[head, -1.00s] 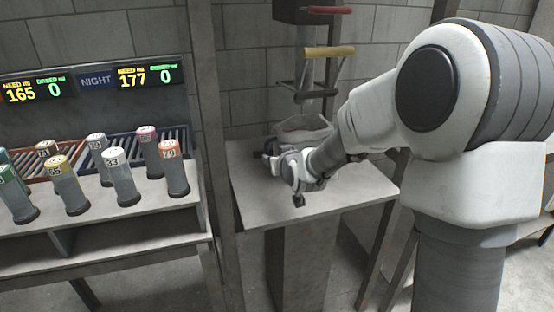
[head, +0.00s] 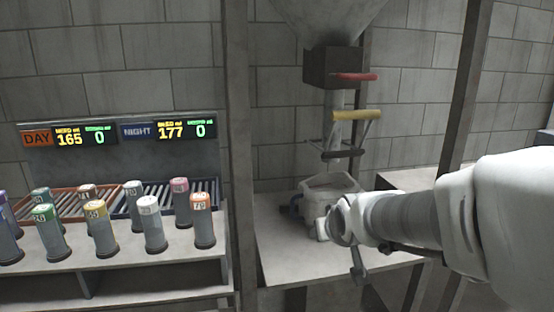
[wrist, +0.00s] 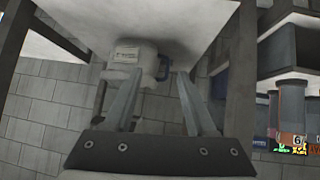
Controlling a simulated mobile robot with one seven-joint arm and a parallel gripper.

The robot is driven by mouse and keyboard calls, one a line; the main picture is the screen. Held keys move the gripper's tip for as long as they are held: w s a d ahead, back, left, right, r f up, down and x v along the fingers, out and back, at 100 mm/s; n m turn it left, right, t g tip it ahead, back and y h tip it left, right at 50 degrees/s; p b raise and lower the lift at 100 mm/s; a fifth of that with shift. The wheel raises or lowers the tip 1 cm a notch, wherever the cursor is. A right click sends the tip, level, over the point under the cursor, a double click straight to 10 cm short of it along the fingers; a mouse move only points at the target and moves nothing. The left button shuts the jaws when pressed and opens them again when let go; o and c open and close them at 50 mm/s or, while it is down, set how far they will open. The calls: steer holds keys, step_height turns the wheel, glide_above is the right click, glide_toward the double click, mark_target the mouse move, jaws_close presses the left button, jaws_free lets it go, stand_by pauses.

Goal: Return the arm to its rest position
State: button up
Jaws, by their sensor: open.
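My arm reaches in from the right in the head view, with my gripper (head: 358,262) in front of the small table. In the wrist view my gripper (wrist: 158,85) shows two straight fingers spread apart with nothing between them. A white jug-like container (head: 328,190) with a blue handle stands on the small table (head: 285,255), behind my wrist. The container also shows beyond the fingertips in the wrist view (wrist: 128,56). My wrist hides part of it in the head view.
A hopper (head: 330,20) with a red lever (head: 355,77) and a yellow lever (head: 357,115) hangs above the container. At left, a bench (head: 120,265) holds several numbered capped tubes under DAY and NIGHT displays (head: 120,133). Posts stand on both sides of the small table.

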steer(key=s+d+r+m+g+p, duration=0.1)
steer(key=s+d+m+g, duration=0.2)
steer(key=s, duration=2.1)
step_height(320, 180, up, 19)
steer(key=n+g+p, duration=0.1)
steer(key=p, duration=1.8)
steer(key=shift+w+d, duration=0.15)
steer(key=shift+w, duration=0.15)
